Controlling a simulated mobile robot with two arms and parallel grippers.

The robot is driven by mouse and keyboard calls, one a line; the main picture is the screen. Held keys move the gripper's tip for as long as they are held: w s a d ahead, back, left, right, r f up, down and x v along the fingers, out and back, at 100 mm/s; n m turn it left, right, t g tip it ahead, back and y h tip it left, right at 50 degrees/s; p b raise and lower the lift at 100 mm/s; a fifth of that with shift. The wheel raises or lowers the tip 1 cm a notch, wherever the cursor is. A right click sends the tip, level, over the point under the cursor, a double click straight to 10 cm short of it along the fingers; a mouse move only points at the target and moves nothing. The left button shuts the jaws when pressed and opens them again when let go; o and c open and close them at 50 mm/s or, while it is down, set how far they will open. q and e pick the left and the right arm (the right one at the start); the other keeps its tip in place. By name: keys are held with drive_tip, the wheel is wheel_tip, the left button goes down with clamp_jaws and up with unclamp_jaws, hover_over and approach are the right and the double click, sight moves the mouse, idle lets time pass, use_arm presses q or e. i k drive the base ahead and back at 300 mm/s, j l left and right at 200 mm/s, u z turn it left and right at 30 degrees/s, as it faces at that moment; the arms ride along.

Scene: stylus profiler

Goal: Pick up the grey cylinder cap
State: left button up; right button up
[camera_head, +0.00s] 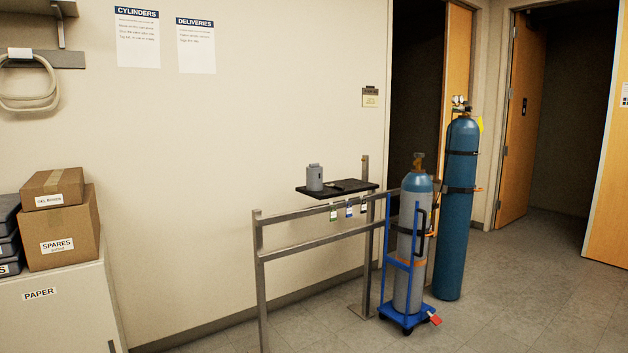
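The grey cylinder cap (314,178) stands upright on the left part of a small black shelf (345,191). The shelf is fixed to a grey metal rail frame (314,243) in front of the wall. A flat dark item lies on the shelf to the right of the cap; I cannot tell what it is. Neither of my grippers shows in the head view.
A grey and blue gas cylinder (404,270) stands on a blue trolley (393,312) right of the rail. A taller blue cylinder (457,215) stands behind it. Boxes (70,237) sit on a cabinet (65,315) at left. Floor at front right is clear.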

sight(314, 173)
drive_tip(key=i+j, duration=0.2)
drive_tip(key=i, duration=0.5)
drive_tip(key=i+j, duration=0.2)
drive_tip(key=i, duration=0.55)
drive_tip(key=i+j+u, duration=0.1)
drive_tip(key=i, duration=0.6)
